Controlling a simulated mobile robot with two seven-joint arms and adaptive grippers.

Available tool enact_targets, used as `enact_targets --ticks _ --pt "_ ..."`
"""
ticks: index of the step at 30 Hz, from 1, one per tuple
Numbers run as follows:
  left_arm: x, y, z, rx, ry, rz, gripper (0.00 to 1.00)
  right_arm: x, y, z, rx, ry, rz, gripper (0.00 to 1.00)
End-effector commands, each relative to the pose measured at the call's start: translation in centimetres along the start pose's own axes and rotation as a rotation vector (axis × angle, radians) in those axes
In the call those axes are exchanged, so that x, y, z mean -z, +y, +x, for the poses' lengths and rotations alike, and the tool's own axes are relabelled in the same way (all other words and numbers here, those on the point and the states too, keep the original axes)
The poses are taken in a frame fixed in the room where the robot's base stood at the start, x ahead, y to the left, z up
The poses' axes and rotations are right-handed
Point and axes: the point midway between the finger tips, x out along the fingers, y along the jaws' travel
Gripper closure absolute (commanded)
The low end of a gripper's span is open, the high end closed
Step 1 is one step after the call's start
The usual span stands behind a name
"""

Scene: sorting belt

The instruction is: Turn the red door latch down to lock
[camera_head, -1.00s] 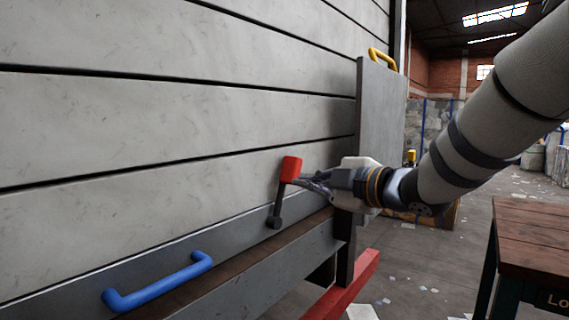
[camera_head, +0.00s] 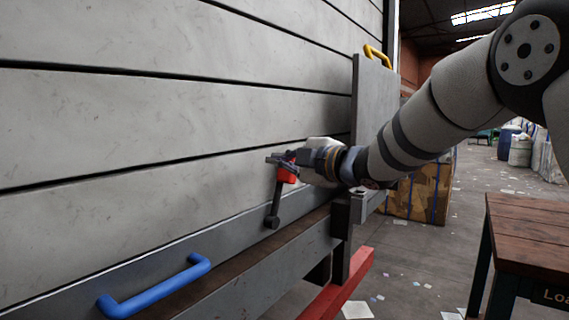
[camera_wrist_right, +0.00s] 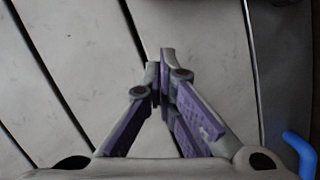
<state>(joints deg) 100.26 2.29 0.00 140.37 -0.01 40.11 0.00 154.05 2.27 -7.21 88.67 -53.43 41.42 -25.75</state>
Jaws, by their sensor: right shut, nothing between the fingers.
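The red door latch (camera_head: 287,176) has a red grip at the top of a dark lever. The lever still points up, leaning slightly right, from its pivot (camera_head: 272,222) low on the grey door. My right gripper (camera_head: 275,160) is at the top of the red grip and partly covers it. Whether they touch I cannot tell. In the right wrist view my right gripper (camera_wrist_right: 161,65) is shut with its fingertips together and nothing between them, in front of the pale panels. The latch does not show there. My left gripper is in neither view.
A blue handle (camera_head: 155,287) is on the door's lower rail at the left. A grey plate with a yellow handle (camera_head: 377,55) stands behind my right arm. A red beam (camera_head: 340,290) lies low, and a wooden table (camera_head: 530,230) stands at the right.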

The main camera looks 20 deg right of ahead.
Motion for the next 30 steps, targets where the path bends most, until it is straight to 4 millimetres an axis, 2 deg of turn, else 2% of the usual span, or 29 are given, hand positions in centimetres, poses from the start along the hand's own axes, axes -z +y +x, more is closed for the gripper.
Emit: enact_targets --ticks 3,7,12,24,30 --pt "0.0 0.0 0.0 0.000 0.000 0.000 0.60 0.0 -0.1 2.5 0.001 0.000 -0.001 1.00" --pt "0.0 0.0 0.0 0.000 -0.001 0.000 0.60 -2.4 0.0 2.9 -0.001 -0.003 0.002 1.00" --pt "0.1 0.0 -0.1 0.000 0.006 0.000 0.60 -3.7 0.2 3.2 -0.002 -0.001 0.000 1.00" --pt "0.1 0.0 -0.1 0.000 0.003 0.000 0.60 -3.9 0.0 3.3 0.001 -0.001 0.001 1.00" --pt "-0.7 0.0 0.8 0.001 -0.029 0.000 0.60 -4.2 -0.4 4.6 0.015 -0.002 0.037 1.00"
